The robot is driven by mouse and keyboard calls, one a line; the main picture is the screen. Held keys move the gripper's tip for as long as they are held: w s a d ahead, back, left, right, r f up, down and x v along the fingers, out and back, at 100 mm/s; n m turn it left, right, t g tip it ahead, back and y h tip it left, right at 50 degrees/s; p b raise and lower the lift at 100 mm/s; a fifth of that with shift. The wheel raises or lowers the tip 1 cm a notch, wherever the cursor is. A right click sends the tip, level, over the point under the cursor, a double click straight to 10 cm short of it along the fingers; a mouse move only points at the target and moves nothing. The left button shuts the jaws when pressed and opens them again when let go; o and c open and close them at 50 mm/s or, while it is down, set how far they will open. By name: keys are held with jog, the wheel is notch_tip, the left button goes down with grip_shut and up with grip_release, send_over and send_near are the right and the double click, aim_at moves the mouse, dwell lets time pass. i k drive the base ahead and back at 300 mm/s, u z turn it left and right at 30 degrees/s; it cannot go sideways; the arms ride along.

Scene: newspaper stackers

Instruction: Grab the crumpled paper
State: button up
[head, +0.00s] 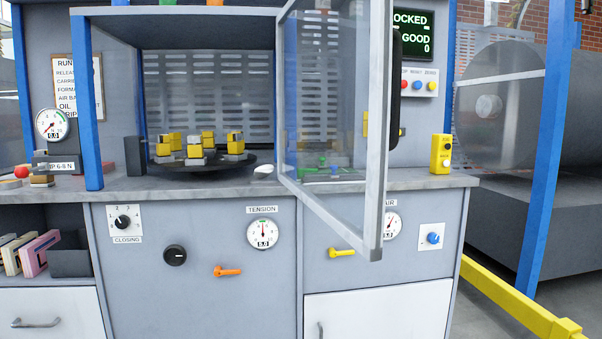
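A small white object (264,170) lies on the grey counter, at the right front of the dark round turntable and just left of the open glass door. It may be the crumpled paper, but it is too small to tell. No other paper lump shows. The turntable (205,168) carries several yellow-and-grey blocks (196,149). My gripper is not in view.
The glass door (372,120) stands open, swung out toward me past the counter edge (400,180). A yellow button box (440,154) stands on the counter at right. Shelves with books (38,252) are at lower left. A yellow rail (515,300) runs along the floor at right.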

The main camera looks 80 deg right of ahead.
aim_at(262, 171)
jog(key=z, duration=1)
jog(key=i, duration=0.95)
jog(key=z, duration=0.9)
